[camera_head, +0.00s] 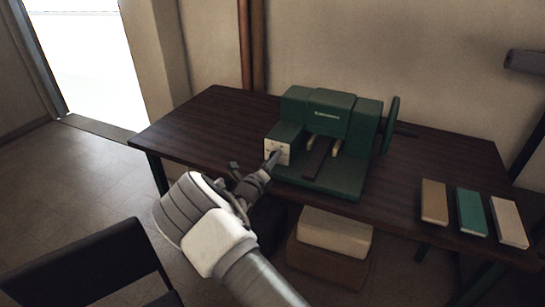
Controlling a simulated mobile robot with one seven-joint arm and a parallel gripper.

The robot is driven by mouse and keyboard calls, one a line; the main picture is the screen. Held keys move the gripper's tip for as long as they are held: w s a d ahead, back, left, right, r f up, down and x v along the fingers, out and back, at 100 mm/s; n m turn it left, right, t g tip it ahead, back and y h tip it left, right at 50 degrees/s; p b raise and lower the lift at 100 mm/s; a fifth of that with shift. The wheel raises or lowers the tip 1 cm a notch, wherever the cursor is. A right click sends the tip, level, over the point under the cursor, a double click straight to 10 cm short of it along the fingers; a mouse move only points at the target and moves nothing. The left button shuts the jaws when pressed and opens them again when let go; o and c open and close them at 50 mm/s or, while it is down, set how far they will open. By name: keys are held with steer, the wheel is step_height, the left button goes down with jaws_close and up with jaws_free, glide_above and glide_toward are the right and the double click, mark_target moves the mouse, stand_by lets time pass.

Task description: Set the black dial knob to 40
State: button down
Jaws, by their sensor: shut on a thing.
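A green machine (318,112) stands on the dark wooden table. A pale dial plate (271,152) is on the front left of the machine. My gripper (272,160) reaches up to this plate from the lower left and is shut at its face. The black dial knob is hidden behind the fingers, at the spot where they meet the plate. The dial's marks are too small to read, so I cannot tell its setting.
The table (200,125) is clear left of the machine. A tan book (434,202), a teal book (471,212) and a pale book (508,220) lie at the right. A black chair (90,265) is at lower left. Boxes (335,232) sit below the table.

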stand_by(0.3)
steer(key=c, duration=0.5)
jaws_free()
steer(key=v, duration=1.7)
steer(key=shift+s, duration=0.25)
steer(key=shift+a, duration=0.1)
